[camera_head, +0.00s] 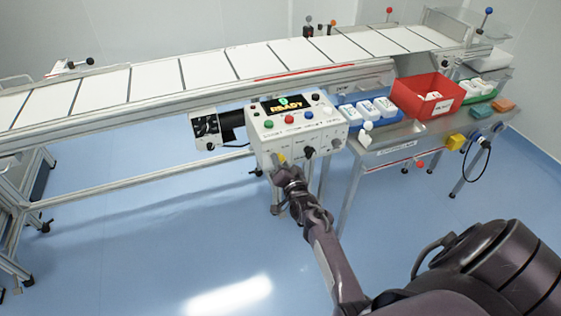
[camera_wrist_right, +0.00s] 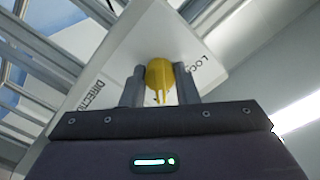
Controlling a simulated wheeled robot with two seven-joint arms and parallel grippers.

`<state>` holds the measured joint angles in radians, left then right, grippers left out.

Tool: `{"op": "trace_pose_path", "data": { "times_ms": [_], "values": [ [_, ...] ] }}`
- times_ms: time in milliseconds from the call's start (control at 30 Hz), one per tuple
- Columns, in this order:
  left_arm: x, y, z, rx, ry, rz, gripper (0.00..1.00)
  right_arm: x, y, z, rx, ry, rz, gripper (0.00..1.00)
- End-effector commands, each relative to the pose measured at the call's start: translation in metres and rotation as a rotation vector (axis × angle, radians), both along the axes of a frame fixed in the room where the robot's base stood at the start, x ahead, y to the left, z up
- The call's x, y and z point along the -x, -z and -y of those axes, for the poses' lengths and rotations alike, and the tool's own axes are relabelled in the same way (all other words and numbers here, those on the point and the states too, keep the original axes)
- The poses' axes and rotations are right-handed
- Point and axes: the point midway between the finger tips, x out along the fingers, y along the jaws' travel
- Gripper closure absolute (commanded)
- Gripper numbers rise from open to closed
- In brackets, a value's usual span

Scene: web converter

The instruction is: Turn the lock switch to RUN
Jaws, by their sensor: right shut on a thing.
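The white control box (camera_head: 300,130) stands in front of the conveyor, with a small display (camera_head: 287,104) reading READY and coloured buttons below it. A yellow lock switch (camera_head: 282,159) sits low on its front face. In the right wrist view the yellow switch (camera_wrist_right: 160,78) is between the two grey fingers, beside partly hidden lettering that starts LOC. My right gripper (camera_head: 279,166) is at the box's lower front and shut on the switch; in the wrist view the gripper (camera_wrist_right: 160,92) fills the lower part. My left gripper is not in view.
A black knob (camera_head: 309,152) sits right of the switch on the same face. The conveyor (camera_head: 220,70) runs behind the box. A side table (camera_head: 385,150) to the right carries a red bin (camera_head: 428,96) and a blue tray (camera_head: 346,112) of white bottles. The floor in front is clear.

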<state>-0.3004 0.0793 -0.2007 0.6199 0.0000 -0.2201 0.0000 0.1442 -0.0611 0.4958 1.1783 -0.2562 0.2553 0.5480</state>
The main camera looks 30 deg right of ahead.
Motion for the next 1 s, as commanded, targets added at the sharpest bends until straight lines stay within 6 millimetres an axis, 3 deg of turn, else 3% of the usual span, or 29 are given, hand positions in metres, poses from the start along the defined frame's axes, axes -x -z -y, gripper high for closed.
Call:
{"op": "trace_pose_path", "data": {
  "times_ms": [667, 700, 867, 1000],
  "values": [
    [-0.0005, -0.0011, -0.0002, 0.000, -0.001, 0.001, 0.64, 0.0006, 0.0019, -0.0005, -0.062, -0.001, 0.011, 0.96],
    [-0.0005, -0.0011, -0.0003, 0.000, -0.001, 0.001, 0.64, 0.0005, 0.0018, -0.0004, -0.062, -0.001, 0.011, 0.70],
    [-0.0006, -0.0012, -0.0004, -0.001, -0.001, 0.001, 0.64, 0.0004, 0.0013, -0.0003, -0.061, 0.000, 0.012, 0.51],
    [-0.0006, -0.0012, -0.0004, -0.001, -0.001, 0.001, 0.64, 0.0002, 0.0008, -0.0002, -0.061, 0.000, 0.013, 0.51]
  ]
}}
